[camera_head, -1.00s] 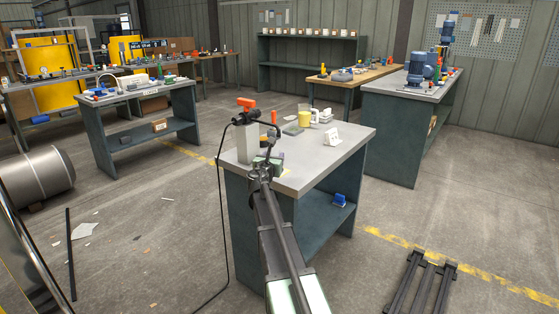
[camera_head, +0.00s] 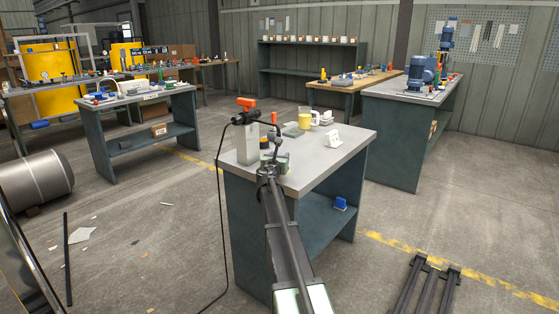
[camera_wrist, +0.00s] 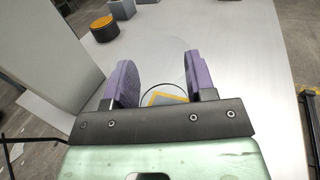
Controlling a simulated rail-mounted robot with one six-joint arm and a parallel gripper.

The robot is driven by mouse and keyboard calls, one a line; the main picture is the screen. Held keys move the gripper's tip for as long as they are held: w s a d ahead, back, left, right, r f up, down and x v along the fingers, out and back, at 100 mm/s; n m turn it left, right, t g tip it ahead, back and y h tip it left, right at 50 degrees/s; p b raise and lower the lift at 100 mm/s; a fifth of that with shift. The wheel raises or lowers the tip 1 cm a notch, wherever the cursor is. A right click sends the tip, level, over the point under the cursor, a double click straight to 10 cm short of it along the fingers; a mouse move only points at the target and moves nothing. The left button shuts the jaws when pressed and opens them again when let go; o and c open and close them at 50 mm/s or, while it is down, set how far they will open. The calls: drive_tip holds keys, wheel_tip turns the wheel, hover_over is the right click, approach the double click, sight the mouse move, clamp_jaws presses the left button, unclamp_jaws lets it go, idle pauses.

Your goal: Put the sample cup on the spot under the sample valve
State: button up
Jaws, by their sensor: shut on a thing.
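In the wrist view my gripper (camera_wrist: 160,78) has its two purple fingers closed around a clear, see-through sample cup (camera_wrist: 167,58), of which only faint outlines show. A yellow-edged square mark (camera_wrist: 166,98) with a dark curved line shows between the fingers; I cannot tell if the cup touches the bench. In the head view my gripper (camera_head: 272,162) is over the near left part of the grey bench (camera_head: 312,172). The sample valve (camera_head: 246,104), with an orange handle, is on a pale post (camera_head: 247,143) just left of my gripper. The cup is too small to make out there.
The post (camera_wrist: 50,48) stands close on the left in the wrist view. A black and orange round piece (camera_wrist: 104,28) sits beyond the fingers. A yellow container (camera_head: 304,121) and a white sign (camera_head: 334,137) stand farther back.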

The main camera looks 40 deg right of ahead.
drive_tip(key=o, duration=0.9)
drive_tip(key=shift+r, duration=0.15)
drive_tip(key=s+a+f+m+g+y, duration=0.3)
drive_tip(key=s+a+m, duration=0.5)
drive_tip(key=a, duration=0.8)
drive_tip(key=s+a+f+m+g+y, duration=0.4)
drive_tip(key=s+a+f+m+y, duration=0.2)
drive_tip(key=s+a, duration=0.8)
drive_tip(key=s+a+f+m+g+y, duration=0.3)
drive_tip(key=s+a+f+m+y, duration=0.2)
drive_tip(key=a, duration=1.4)
drive_tip(key=shift+s+f+m+g, duration=0.15)
drive_tip(key=shift+s+f+m, duration=0.4)
drive_tip(key=shift+s+m, duration=0.5)
drive_tip(key=shift+s+f+m+g, duration=0.1)
drive_tip(key=shift+s+f+m, duration=0.4)
drive_tip(key=shift+s+m, duration=0.55)
drive_tip(key=shift+s+f+m+g, duration=0.15)
drive_tip(key=shift+s+f+m, duration=0.4)
drive_tip(key=shift+s+m, duration=0.5)
